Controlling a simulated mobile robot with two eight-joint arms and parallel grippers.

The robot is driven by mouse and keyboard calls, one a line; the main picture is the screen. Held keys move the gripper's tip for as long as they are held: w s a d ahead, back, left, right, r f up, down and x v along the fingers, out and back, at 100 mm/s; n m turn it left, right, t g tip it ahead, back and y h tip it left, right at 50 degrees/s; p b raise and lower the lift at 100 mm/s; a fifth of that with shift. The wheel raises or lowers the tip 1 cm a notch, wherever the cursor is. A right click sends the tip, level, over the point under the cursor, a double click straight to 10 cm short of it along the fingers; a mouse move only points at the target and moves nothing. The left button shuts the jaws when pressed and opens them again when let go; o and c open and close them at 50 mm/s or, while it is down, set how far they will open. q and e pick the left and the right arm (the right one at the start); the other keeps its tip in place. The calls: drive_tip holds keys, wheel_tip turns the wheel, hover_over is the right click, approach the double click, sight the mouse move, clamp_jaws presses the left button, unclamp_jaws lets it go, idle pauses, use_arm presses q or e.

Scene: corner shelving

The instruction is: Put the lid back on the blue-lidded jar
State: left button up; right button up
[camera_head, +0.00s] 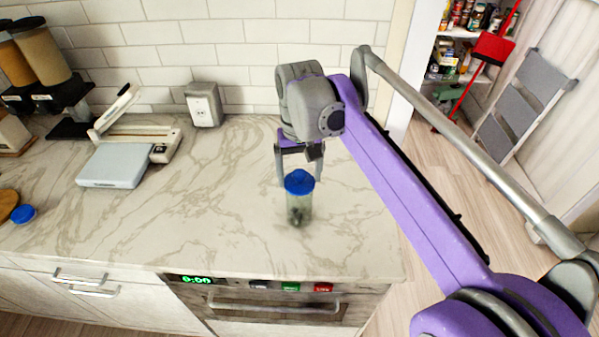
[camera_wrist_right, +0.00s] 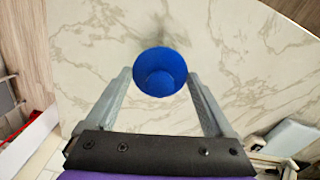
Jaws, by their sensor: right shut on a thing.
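The clear jar (camera_head: 299,210) stands upright on the marble counter with something dark inside it. A blue lid (camera_head: 299,182) with a round knob is at the jar's mouth; I cannot tell whether it is seated or just above. My right gripper (camera_head: 300,180) comes down from above and is shut on the blue lid. The right wrist view shows the lid (camera_wrist_right: 160,72) from above, between the two grey fingertips (camera_wrist_right: 159,78); it hides the jar there. My left gripper is not in view.
A small blue round object (camera_head: 23,214) lies at the counter's left, beside a wooden board (camera_head: 7,203).

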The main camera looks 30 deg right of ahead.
idle(0.3)
drive_tip(key=o, duration=1.1)
drive_tip(key=shift+c, duration=0.2)
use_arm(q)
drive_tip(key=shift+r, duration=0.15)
use_arm(e)
drive_tip(key=shift+r, duration=0.1)
drive_tip(key=shift+r+p, duration=2.15)
drive_tip(key=shift+r, duration=1.3)
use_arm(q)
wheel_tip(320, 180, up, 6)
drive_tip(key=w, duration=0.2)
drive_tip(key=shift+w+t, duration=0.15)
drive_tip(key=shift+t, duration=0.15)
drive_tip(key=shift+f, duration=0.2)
use_arm(e)
drive_tip(key=c, duration=0.5)
clamp_jaws()
